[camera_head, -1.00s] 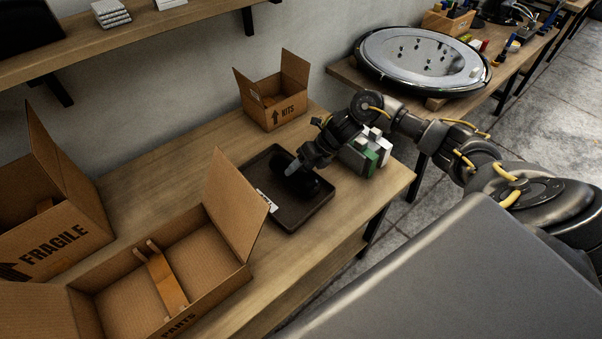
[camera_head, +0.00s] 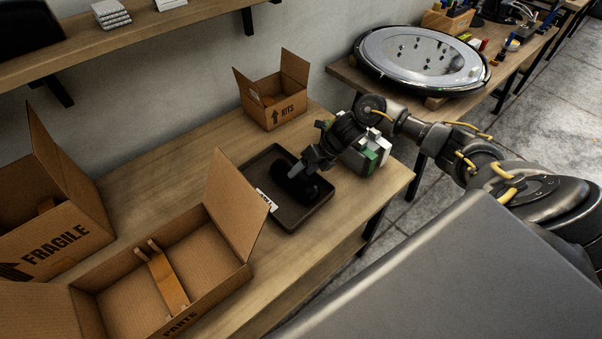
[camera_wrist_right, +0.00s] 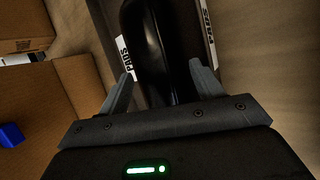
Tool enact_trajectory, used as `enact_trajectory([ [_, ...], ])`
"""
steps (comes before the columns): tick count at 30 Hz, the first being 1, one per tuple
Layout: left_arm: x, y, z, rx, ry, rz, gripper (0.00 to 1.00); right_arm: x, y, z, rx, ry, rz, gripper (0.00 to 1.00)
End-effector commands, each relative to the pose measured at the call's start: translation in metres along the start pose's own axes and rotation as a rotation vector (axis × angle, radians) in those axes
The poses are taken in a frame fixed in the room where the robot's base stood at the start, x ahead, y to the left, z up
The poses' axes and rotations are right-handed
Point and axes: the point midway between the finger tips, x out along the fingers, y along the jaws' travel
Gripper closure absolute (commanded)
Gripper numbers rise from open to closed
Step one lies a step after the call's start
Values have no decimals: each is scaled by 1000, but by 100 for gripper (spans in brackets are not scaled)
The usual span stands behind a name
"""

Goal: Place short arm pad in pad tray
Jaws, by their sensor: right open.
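The pad tray (camera_head: 302,222) is a dark shallow tray with a white label, lying on the wooden workbench. The short arm pad (camera_head: 296,187), black and rounded, lies inside the tray. My right gripper (camera_head: 304,168) is just above the tray at the pad's near end, with its jaws apart. In the right wrist view the two fingertips (camera_wrist_right: 161,70) stand on either side of the pad (camera_wrist_right: 155,45), with a gap to the left finger. The tray's "PADS" label (camera_wrist_right: 125,58) shows beside the pad. My left gripper is not in view.
An open "KITS" box (camera_head: 274,112) stands behind the tray. An open "PARTS" box (camera_head: 160,275) and a "FRAGILE" box (camera_head: 50,225) stand to the left. Bare bench (camera_head: 170,165) lies between them. A round mirror-like panel (camera_head: 423,58) lies on the far bench.

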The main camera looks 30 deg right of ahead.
Motion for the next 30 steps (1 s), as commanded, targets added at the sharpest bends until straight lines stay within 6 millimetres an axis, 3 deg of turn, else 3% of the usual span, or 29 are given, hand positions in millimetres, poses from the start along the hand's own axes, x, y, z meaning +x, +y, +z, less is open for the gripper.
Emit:
enact_trajectory([
  [9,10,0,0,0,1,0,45,-66,-1,0,-2,-3,-3,34],
  [15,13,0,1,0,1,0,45,-92,0,0,-1,-2,0,34],
  [30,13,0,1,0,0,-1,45,-99,0,0,1,0,0,34],
])
